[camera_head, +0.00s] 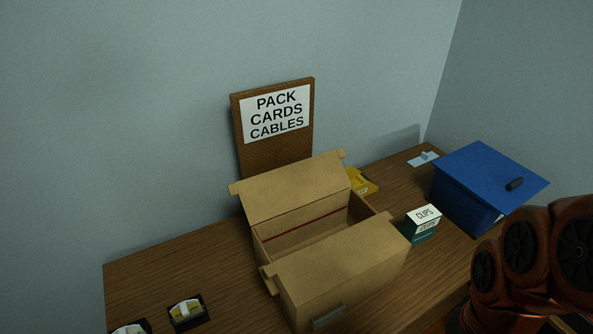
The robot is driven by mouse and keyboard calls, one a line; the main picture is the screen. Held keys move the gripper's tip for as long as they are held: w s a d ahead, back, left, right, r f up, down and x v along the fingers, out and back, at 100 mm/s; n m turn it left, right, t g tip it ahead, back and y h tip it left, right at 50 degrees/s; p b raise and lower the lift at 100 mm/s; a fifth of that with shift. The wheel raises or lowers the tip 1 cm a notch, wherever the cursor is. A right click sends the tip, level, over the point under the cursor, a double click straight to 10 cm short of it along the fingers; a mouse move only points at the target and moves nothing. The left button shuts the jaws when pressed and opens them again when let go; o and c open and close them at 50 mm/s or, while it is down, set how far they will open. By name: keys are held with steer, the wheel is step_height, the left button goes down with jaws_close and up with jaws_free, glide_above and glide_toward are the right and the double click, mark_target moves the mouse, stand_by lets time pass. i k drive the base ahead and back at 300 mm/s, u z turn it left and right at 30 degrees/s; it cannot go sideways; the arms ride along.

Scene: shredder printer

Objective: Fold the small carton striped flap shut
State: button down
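A brown cardboard carton (344,275) stands open on the wooden desk. Its back flap (293,188) is raised and leans toward the wall, and its front flap (334,252) is folded outward toward me. A thin dark red line (303,228) runs along the inside back wall. A smaller white and teal box marked CLIPS (423,220) stands right of the carton. I cannot make out a clearly striped flap on either. My copper-coloured arm shows at the lower right, apart from both boxes; my gripper is out of view.
A blue box (470,195) with a black handle on its lid stands at the right. A PACK CARDS CABLES board (274,120) is behind the carton. A yellow item (361,181) lies behind it, and a small black tray (187,311) sits front left. Desk left of the carton is mostly clear.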

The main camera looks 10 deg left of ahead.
mark_target(267, 195)
steer(key=z, duration=1.55)
steer(key=i, duration=1.3)
steer(key=u, duration=3.3)
